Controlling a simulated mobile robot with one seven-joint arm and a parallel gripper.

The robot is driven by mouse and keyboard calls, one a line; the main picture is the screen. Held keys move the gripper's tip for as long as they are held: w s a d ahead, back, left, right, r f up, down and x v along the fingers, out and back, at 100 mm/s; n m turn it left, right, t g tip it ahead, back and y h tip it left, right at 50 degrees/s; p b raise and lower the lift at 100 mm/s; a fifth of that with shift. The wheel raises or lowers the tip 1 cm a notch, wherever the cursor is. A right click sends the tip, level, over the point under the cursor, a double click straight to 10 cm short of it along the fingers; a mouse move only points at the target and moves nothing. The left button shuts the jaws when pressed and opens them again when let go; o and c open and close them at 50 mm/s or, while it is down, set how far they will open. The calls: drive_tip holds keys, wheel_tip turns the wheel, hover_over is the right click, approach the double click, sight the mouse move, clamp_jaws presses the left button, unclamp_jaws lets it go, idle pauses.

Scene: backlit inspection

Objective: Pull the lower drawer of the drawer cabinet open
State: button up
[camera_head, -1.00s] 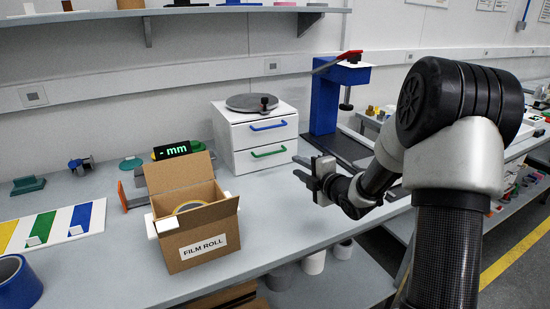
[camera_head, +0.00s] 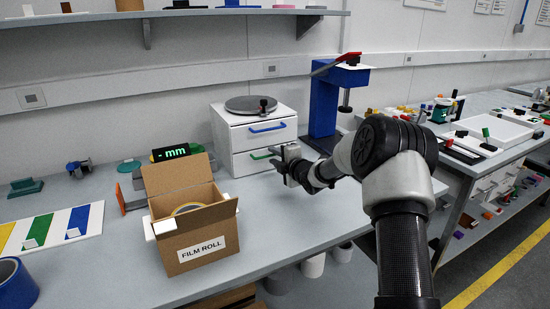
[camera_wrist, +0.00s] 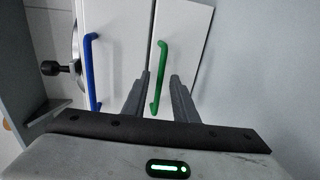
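The white drawer cabinet (camera_head: 222,138) stands on the bench with two closed drawers. The lower drawer (camera_head: 243,166) has a green handle (camera_head: 258,156), partly hidden by my gripper in the head view; the upper one has a blue handle (camera_head: 268,128). My gripper (camera_head: 276,157) is at the right part of the lower drawer front, its fingers apart and empty. In the wrist view, the green handle (camera_wrist: 161,70) appears between the open fingertips (camera_wrist: 160,76), close to the left finger. I cannot tell whether the fingertips reach around it. The blue handle (camera_wrist: 91,70) lies to the left there.
A round grey turntable (camera_head: 250,104) sits on the cabinet. A blue press (camera_head: 323,105) stands close to its right. An open cardboard box (camera_head: 207,253) labelled FILM ROLL stands in front left. The bench in front of the cabinet is clear.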

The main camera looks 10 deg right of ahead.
drive_tip(key=shift+c, duration=0.4)
clamp_jaws()
idle(1.1)
